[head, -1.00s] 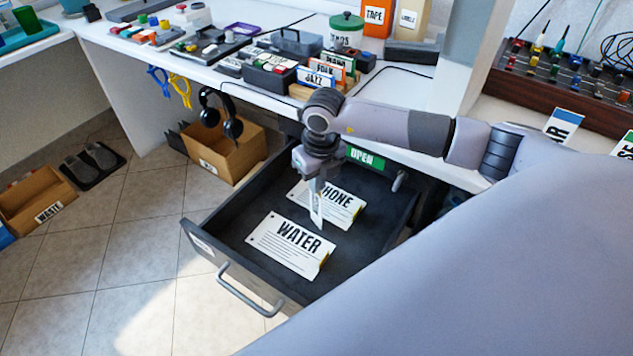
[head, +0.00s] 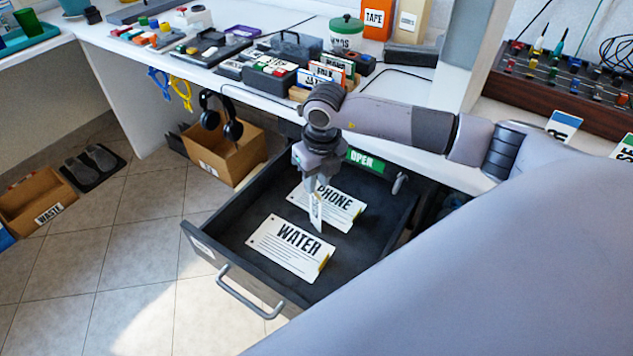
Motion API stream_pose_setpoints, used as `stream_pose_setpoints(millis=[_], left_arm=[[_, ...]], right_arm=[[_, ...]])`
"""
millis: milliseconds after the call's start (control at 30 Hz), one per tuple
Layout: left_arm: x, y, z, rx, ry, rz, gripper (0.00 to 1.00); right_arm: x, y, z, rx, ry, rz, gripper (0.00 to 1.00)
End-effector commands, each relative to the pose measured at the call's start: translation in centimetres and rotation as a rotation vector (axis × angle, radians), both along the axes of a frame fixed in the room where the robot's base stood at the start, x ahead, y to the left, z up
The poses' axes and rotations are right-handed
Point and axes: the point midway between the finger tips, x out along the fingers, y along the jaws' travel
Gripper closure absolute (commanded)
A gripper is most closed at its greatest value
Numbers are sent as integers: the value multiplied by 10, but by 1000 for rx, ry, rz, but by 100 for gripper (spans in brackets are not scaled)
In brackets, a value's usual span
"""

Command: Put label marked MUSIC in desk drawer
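The desk drawer (head: 238,268) is pulled out, with a green OPEN sign (head: 365,161) at its back. A white card marked WATER (head: 290,250) lies flat in it, and a card marked PHONE (head: 345,208) lies behind. My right gripper (head: 316,214) points down over the drawer, in front of the PHONE card and partly hiding it. A narrow pale shape shows at its fingertips; I cannot tell whether this is the fingers or a card seen edge-on. I cannot read MUSIC on any card. My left gripper is not in view.
On the desk (head: 262,107), a rack of upright labels (head: 325,75) stands near dark boxes and a green-lidded jar (head: 346,32). An open cardboard box (head: 225,160) with headphones above it stands left of the drawer. A WASTE box (head: 38,200) is at the far left.

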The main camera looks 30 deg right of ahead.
Motion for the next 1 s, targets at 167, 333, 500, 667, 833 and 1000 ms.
stream_pose_setpoints(millis=[167,333,500,667,833,1000], left_arm=[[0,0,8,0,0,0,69],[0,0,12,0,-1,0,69],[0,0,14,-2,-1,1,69],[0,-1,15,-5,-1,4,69],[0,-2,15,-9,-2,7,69],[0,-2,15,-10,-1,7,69]], right_arm=[[-4,0,43,-1,-5,1,74],[-8,-1,76,-2,-4,1,74],[-11,0,95,-1,-2,0,74],[-12,0,101,-1,0,0,74],[-12,0,101,-1,0,0,74],[-12,0,100,-1,0,0,74]])
